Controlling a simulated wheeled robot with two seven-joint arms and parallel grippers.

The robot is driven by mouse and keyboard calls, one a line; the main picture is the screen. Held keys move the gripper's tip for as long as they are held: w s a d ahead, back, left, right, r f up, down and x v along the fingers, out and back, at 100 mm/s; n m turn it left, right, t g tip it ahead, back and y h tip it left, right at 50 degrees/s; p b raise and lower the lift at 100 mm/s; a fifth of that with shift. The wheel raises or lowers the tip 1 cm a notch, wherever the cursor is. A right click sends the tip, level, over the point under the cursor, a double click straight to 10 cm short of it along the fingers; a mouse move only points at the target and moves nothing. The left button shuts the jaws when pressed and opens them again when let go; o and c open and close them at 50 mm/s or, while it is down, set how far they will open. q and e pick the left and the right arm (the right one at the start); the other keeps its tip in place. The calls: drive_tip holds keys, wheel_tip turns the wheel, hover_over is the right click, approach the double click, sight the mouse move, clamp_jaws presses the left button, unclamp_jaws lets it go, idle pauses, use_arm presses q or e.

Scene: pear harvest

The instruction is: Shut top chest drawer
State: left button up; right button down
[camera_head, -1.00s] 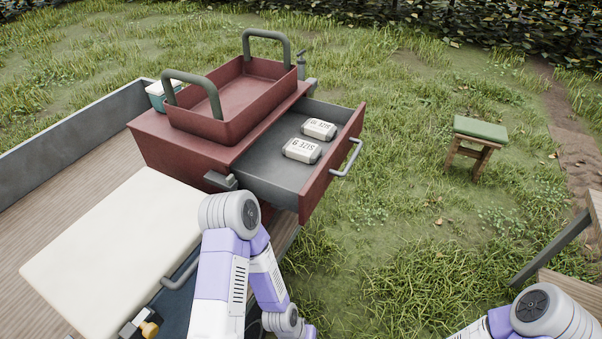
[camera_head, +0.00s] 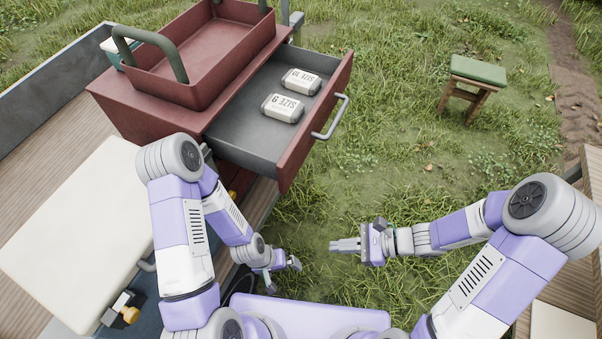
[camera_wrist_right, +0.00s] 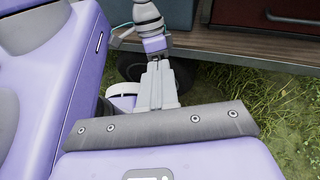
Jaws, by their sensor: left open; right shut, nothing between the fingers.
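The top drawer (camera_head: 250,137) of the red chest (camera_head: 150,112) stands pulled out to the right, with its red front (camera_head: 316,125) and grey bar handle (camera_head: 333,118) out over the grass. Two white labelled packs lie in it, one marked SIZE 9 (camera_head: 283,107) and one marked SIZE 10 (camera_head: 301,81). My left gripper (camera_head: 290,266) is below the drawer, apart from it, and open. My right gripper (camera_head: 334,246) is shut and empty, below and to the right of the drawer front. Its closed fingers show in the right wrist view (camera_wrist_right: 157,85).
A red open tray with grey handles (camera_head: 200,60) sits on the chest. A cream board (camera_head: 80,225) lies on the wooden bed at left. A green-topped stool (camera_head: 477,72) stands on the grass at right. Grass right of the drawer is clear.

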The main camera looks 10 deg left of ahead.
sight(224, 147)
drive_tip(key=w+d+r+m+t+y, duration=0.1)
drive_tip(key=w+r+m+t+y, duration=0.3)
drive_tip(key=w+r+t, duration=0.55)
drive_tip(key=a+g, duration=0.1)
drive_tip(key=a, duration=0.3)
drive_tip(key=w+a+r+g+b, duration=0.1)
drive_tip(key=a, duration=0.3)
drive_tip(key=w+a+r+g, duration=0.1)
drive_tip(key=a, duration=0.3)
drive_tip(key=shift+w+a+g+b, duration=0.1)
drive_tip(key=shift+a+g+b, duration=0.15)
drive_tip(key=shift+b, duration=0.1)
drive_tip(key=shift+w+a, duration=0.1)
drive_tip(key=shift+a, duration=0.3)
drive_tip(key=b+x, duration=0.1)
drive_tip(key=x, duration=0.6)
drive_tip(key=b+x, duration=0.1)
drive_tip(key=x, duration=0.6)
drive_tip(key=b+x, duration=0.1)
drive_tip(key=x, duration=0.6)
drive_tip(key=shift+f, duration=0.25)
drive_tip(key=shift+w+a+r, duration=0.1)
drive_tip(key=shift+r, duration=0.1)
drive_tip(key=shift+a+r, duration=0.1)
